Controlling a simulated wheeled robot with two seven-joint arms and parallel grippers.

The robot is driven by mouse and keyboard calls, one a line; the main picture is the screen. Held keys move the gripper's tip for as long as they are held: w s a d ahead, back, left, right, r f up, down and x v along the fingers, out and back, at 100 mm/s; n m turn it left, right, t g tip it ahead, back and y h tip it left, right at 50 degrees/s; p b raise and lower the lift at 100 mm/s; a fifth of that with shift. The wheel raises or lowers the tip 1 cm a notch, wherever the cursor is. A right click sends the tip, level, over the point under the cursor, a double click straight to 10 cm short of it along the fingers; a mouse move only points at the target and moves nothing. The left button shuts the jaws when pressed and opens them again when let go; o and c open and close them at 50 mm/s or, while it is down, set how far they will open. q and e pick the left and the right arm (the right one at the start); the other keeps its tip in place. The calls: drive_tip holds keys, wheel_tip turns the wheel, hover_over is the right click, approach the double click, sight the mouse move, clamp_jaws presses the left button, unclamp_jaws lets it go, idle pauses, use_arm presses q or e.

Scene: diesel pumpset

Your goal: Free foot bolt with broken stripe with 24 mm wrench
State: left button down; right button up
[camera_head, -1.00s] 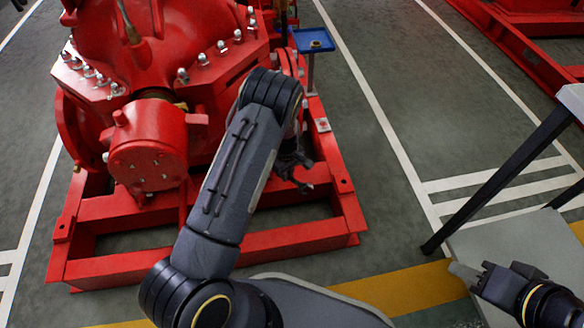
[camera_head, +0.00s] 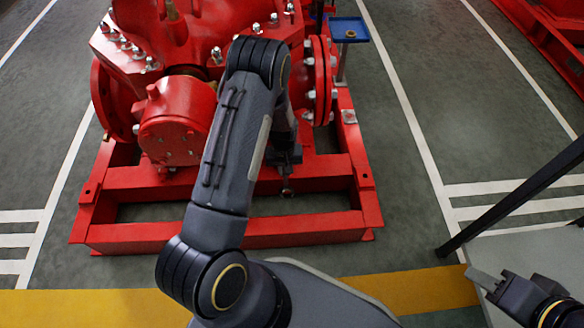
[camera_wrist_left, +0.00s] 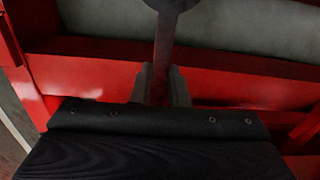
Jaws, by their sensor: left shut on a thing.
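My left gripper (camera_head: 287,172) is over the near right part of the red base frame (camera_head: 230,231). It is shut on a grey bar with a dark rounded end, which looks like the wrench (camera_wrist_left: 164,40). In the head view the wrench's end (camera_head: 287,192) shows just below the fingers, over the frame's opening. My right gripper (camera_head: 484,282) is at the lower right, away from the pump; its finger gap is not clear. A small light pad (camera_head: 348,117) sits on the frame's right rail. I cannot make out a foot bolt with a broken stripe.
The red pump (camera_head: 180,130) with several bolted flanges stands on the frame. A blue tray (camera_head: 349,29) on a post holds a small brass-coloured ring. A table with a dark leg (camera_head: 510,195) is at the right. Green floor beside the frame is clear.

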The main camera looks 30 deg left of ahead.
use_arm(q)
drive_tip(key=shift+a, duration=0.1)
drive_tip(key=shift+s+f, duration=0.1)
drive_tip(key=shift+f, duration=0.05)
idle(0.4)
drive_tip(key=shift+f+b, duration=0.55)
drive_tip(key=w+d+n+b, duration=0.2)
drive_tip(key=w+d+n, duration=0.5)
drive_tip(key=w+n, duration=0.2)
drive_tip(key=shift+w+d+f, duration=0.15)
drive_tip(key=shift+w+d, duration=0.15)
drive_tip(key=shift+w, duration=0.3)
idle(0.3)
